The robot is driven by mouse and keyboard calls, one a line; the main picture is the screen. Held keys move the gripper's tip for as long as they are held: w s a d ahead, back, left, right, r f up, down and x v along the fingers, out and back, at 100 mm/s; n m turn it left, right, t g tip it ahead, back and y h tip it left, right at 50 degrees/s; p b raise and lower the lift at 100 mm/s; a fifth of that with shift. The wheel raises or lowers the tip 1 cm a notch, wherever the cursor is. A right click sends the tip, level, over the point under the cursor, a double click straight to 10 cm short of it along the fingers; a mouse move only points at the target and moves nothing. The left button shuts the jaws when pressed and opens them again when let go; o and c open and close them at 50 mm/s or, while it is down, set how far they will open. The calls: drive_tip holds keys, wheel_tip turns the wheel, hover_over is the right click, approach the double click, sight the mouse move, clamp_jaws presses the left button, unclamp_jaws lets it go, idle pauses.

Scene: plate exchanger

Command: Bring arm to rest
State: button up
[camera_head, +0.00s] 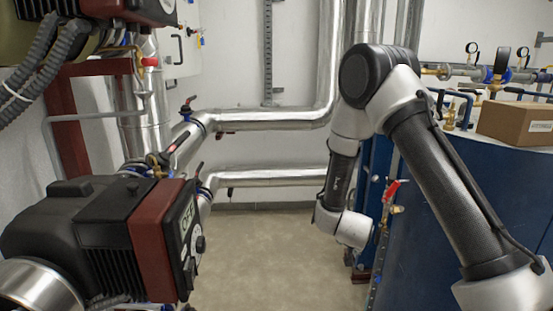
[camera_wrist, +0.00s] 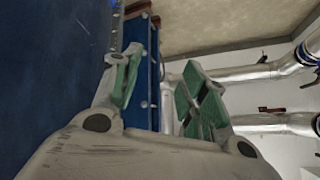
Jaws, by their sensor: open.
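My arm is bent in the head view, with a dark joint (camera_head: 367,77) at the top and its far part hanging down to the wrist (camera_head: 345,225). The wrist is beside the left end of the blue unit (camera_head: 450,200), above the floor. My gripper (camera_wrist: 160,82) shows in the wrist view with its two green-padded fingers apart and nothing between them. In the head view I cannot make out the fingers. The blue unit also fills the left of the wrist view (camera_wrist: 50,70), close to the left finger.
A red-handled valve (camera_head: 391,191) is just right of the wrist. A black and red pump (camera_head: 110,240) stands at the left front. Silver pipes (camera_head: 270,119) run along the back wall. A cardboard box (camera_head: 515,123) and gauges (camera_head: 501,62) are at the right. Floor (camera_head: 265,260) is clear in the middle.

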drive_tip(key=s+a+r+n+g+y, duration=0.2)
drive_tip(key=s+r+n+g+y, duration=0.1)
drive_tip(key=s+r, duration=0.35)
drive_tip(key=s+a+r+n+g+y, duration=0.25)
drive_tip(key=s+r+g, duration=0.2)
drive_tip(key=s, duration=0.25)
drive_tip(key=s+d+r+n+t+h, duration=0.1)
drive_tip(key=s+d+r, duration=0.6)
drive_tip(key=s+r, duration=0.2)
drive_tip(key=s+d+r+n+t+h, duration=0.1)
drive_tip(key=s+d+r+t, duration=0.1)
drive_tip(key=s+d+r, duration=0.5)
drive_tip(key=s+v, duration=0.1)
drive_tip(key=v, duration=0.5)
drive_tip(key=shift+d, duration=0.2)
